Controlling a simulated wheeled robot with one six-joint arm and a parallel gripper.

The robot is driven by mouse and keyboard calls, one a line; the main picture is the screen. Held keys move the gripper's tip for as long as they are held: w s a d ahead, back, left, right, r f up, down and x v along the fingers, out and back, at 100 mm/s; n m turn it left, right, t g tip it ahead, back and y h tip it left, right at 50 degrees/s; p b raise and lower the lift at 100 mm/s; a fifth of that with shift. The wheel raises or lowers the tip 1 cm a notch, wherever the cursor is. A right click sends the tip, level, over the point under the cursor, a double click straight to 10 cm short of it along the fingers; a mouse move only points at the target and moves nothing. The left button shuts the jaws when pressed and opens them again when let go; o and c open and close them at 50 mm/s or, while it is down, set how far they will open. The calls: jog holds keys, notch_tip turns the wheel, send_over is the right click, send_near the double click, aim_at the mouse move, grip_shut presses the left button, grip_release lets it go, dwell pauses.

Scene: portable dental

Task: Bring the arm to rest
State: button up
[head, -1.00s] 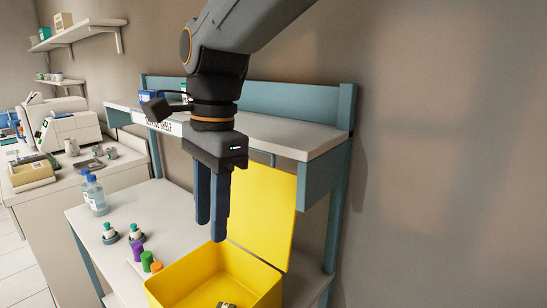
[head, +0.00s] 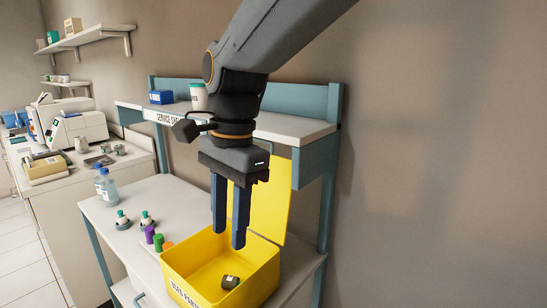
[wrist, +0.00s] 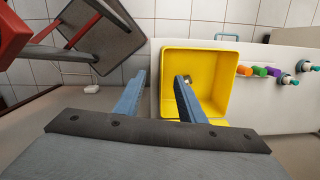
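My gripper (head: 230,226) points straight down above the yellow box in the head view. Its two blue fingers are apart with nothing between them, so it is open and empty. In the wrist view the gripper (wrist: 160,80) shows the same gap between the fingers. The yellow box (head: 190,262) stands on the white bench with its lid raised at the back. A small dark part (head: 230,282) lies on the box floor. It also shows in the wrist view, partly hidden behind a finger.
A teal-framed shelf (head: 290,128) stands behind my gripper, holding a blue box (head: 161,97) and a white cup (head: 199,97). A red-framed chair (wrist: 100,40) shows in the wrist view.

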jog(key=d+f+n, duration=0.3)
jog(key=d+f, duration=0.3)
jog(key=d, duration=0.3)
jog(key=s+d+f+n, duration=0.1)
jog(key=d+f+n, duration=0.2)
jog(key=d+f, duration=0.3)
jog(key=s+d+f+n+t+h, duration=0.1)
jog(key=d+f+n, duration=0.2)
jog(key=d, duration=0.9)
notch_tip(320, 180, down, 3)
jog(key=shift+f, duration=0.15)
